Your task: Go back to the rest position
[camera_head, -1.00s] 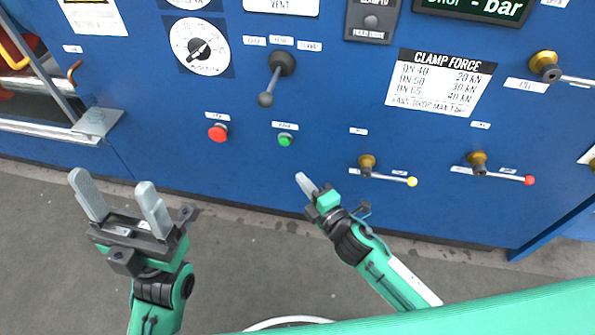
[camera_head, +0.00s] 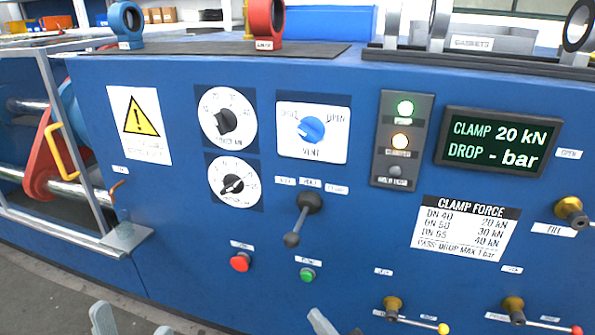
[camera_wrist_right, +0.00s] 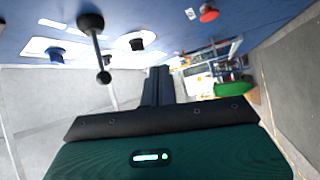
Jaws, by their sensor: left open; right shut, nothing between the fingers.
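My left gripper (camera_head: 132,322) shows only its grey fingertips at the bottom edge of the head view, spread apart and empty, in front of the blue panel's lower edge. My right gripper (camera_head: 320,322) shows only a fingertip at the bottom of the head view, below the green button (camera_head: 307,274). In the right wrist view the right gripper's fingers (camera_wrist_right: 158,75) are together with nothing between them. They are apart from the panel's controls.
The blue panel (camera_head: 180,210) carries a lever (camera_head: 300,220), a red button (camera_head: 240,261), dials, a vent knob (camera_head: 311,130) and yellow-handled (camera_head: 415,324) and red-handled (camera_head: 545,322) valves. The display (camera_head: 497,144) reads clamp 20 kN. Grey floor (camera_head: 40,290) is clear at lower left.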

